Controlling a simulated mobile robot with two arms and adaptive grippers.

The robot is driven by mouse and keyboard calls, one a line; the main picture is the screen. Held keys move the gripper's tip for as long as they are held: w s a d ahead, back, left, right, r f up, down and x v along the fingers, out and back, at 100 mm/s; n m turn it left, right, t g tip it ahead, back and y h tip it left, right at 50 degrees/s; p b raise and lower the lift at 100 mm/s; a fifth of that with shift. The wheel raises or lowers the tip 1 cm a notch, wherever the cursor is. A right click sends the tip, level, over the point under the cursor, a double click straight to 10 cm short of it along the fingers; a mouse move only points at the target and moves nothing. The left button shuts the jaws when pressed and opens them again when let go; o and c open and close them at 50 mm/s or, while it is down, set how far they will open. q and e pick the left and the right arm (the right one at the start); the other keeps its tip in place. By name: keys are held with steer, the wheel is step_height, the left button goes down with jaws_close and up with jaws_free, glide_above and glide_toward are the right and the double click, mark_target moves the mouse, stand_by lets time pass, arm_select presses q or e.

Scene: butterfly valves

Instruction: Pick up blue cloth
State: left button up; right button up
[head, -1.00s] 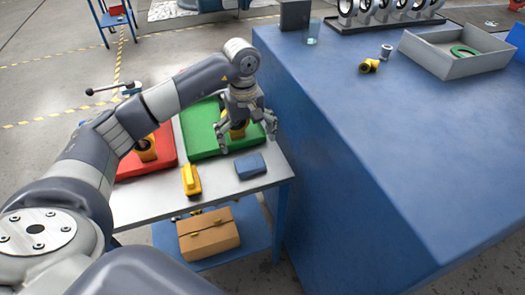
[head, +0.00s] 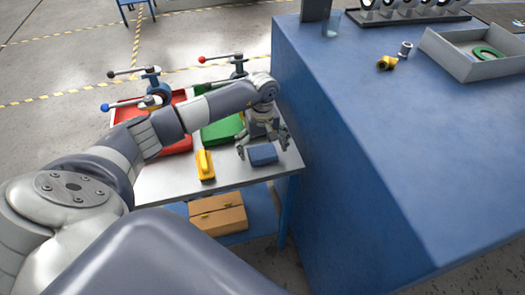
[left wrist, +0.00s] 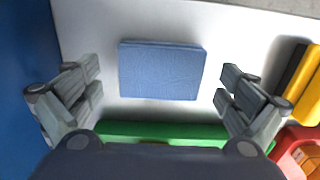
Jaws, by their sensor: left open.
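The blue cloth (head: 263,155) is a folded, flat rectangle on the metal table's top, near its right front corner. In the left wrist view the cloth (left wrist: 161,71) lies between the two spread fingers, apart from both. My left gripper (head: 263,150) is open and points down just above and behind the cloth; its fingers also show in the left wrist view (left wrist: 160,88). Nothing is between its fingertips but the cloth below. My right gripper is not in view.
A yellow tool (head: 205,165) lies left of the cloth. Green (head: 222,130) and red (head: 180,146) trays with valves stand behind. A tall blue workbench (head: 370,130) closes off the right side. A cardboard box (head: 218,214) sits on the lower shelf.

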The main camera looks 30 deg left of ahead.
mark_target(262, 151)
arm_select(q)
steer(key=shift+f, duration=0.1)
steer(key=shift+c, duration=0.9)
steer(key=c, duration=0.9)
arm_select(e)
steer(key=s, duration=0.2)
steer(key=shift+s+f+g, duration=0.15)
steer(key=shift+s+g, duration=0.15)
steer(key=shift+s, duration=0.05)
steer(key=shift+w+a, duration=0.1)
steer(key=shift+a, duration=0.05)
arm_select(q)
steer(key=shift+r, duration=0.25)
step_height(262, 151, up, 9)
steer(key=b, duration=0.2)
steer(key=shift+f, duration=0.2)
steer(key=shift+r+b, duration=0.3)
steer(key=shift+r, duration=0.2)
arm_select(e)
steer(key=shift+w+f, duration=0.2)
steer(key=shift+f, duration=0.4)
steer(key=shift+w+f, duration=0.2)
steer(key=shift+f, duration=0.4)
